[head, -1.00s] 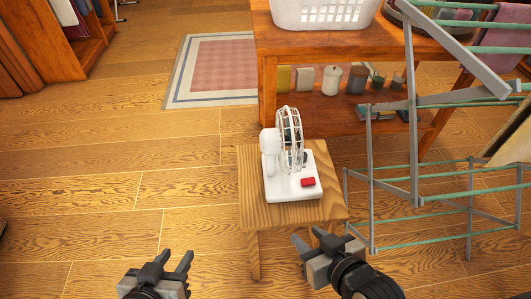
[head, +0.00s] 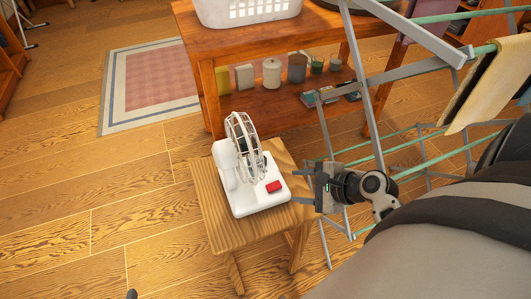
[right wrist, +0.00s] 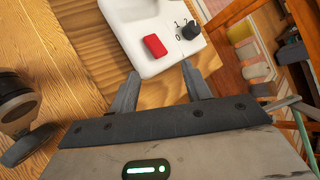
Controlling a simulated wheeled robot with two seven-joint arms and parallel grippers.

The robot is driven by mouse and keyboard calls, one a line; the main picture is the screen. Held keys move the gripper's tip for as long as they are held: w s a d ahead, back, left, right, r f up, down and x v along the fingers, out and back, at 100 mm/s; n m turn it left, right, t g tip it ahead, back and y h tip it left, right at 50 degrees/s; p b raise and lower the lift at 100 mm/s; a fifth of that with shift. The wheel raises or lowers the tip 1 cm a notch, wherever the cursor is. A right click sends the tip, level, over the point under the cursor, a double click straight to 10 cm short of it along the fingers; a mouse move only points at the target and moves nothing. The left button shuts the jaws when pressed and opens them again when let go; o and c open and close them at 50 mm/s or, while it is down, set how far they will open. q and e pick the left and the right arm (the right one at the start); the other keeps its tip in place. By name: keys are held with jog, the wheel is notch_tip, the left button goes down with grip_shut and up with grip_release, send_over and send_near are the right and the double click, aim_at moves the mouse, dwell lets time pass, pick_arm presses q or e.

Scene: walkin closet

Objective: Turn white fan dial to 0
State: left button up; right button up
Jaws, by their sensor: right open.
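The white fan (head: 250,196) stands upright on a small wooden stool (head: 215,218), with a round wire cage and a red button (head: 273,186) on its base. In the right wrist view, the fan's base (right wrist: 150,20) fills the top, with the red button (right wrist: 155,46) and a black dial (right wrist: 190,31) beside printed marks. I cannot read the dial's setting surely. My right gripper (head: 304,183) is open and empty, just right of the base. Its fingers also show in the right wrist view (right wrist: 160,72), pointing toward the base without touching the dial. Only a dark tip of my left gripper (head: 131,294) shows.
A metal drying rack (head: 375,130) with green rods stands right of the stool, close behind my right gripper. A wooden table (head: 200,75) with a white basket (head: 245,12) and jars stands behind. The floor left of the stool is clear, with a rug (head: 150,85) beyond.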

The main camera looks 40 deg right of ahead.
jog(key=d+r+m+t+y, duration=0.25)
jog(key=d+m, duration=0.25)
jog(key=m, duration=0.4)
jog(key=shift+h, duration=0.55)
jog(key=b+x, duration=0.1)
jog(key=x, duration=0.4)
jog(key=b+x, duration=0.1)
jog(key=x, duration=0.4)
jog(key=r+b+x, duration=0.1)
jog(key=x, duration=0.4)
jog(key=shift+w+a+f, duration=0.15)
jog(key=shift+w+a, duration=0.1)
jog(key=shift+a, duration=0.15)
jog(key=c, duration=1)
